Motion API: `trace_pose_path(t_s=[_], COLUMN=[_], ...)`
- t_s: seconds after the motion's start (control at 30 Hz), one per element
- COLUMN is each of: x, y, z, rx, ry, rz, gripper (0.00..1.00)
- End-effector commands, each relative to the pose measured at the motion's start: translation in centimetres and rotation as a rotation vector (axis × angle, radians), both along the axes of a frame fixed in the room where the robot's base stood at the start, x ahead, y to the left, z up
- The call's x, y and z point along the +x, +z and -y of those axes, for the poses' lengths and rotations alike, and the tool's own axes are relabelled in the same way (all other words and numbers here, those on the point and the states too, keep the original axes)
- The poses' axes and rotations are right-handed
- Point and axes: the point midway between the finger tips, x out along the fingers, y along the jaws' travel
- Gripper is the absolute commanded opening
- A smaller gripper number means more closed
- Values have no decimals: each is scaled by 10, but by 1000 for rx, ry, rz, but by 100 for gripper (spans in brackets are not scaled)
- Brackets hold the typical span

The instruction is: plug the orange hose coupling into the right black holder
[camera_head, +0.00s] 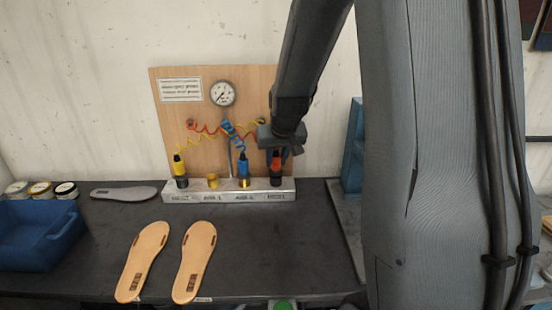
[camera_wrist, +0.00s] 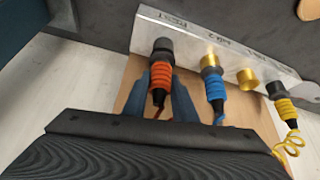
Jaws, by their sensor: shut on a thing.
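The orange hose coupling (camera_head: 276,161) is upright at the right end of the metal block, in line with the right black holder (camera_head: 276,181). In the wrist view, the ribbed orange coupling (camera_wrist: 162,75) meets the black holder (camera_wrist: 162,46) with no clear gap. I cannot tell how deep it sits. My gripper (camera_head: 282,152) is shut on the coupling from above. In the wrist view, my gripper's two blue-grey fingers (camera_wrist: 168,92) flank it. The upper part of the coupling is partly hidden by my gripper in the head view.
The metal block (camera_head: 222,197) also bears a blue coupling (camera_head: 243,166), a yellow coupling (camera_head: 179,166) and an empty brass socket (camera_head: 212,181). A wooden board (camera_head: 172,116) with a gauge (camera_head: 223,93) stands behind. Two tan soles (camera_head: 142,262) and a blue bin (camera_head: 40,236) lie in front.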

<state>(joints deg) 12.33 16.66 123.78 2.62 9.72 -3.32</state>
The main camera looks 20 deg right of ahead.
Motion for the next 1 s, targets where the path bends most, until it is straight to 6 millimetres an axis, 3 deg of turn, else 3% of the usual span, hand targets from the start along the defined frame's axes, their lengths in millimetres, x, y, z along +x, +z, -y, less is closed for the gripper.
trace_pose_path(t_s=[0.43,0.47,0.57,1.0], x=[0,0,0,0], y=[-8,-8,-8,-2], z=[0,0,0,0], rx=[0,0,0,0], ry=[0,0,0,0], rz=[1,1,1,0], gripper=[0,28,45,47])
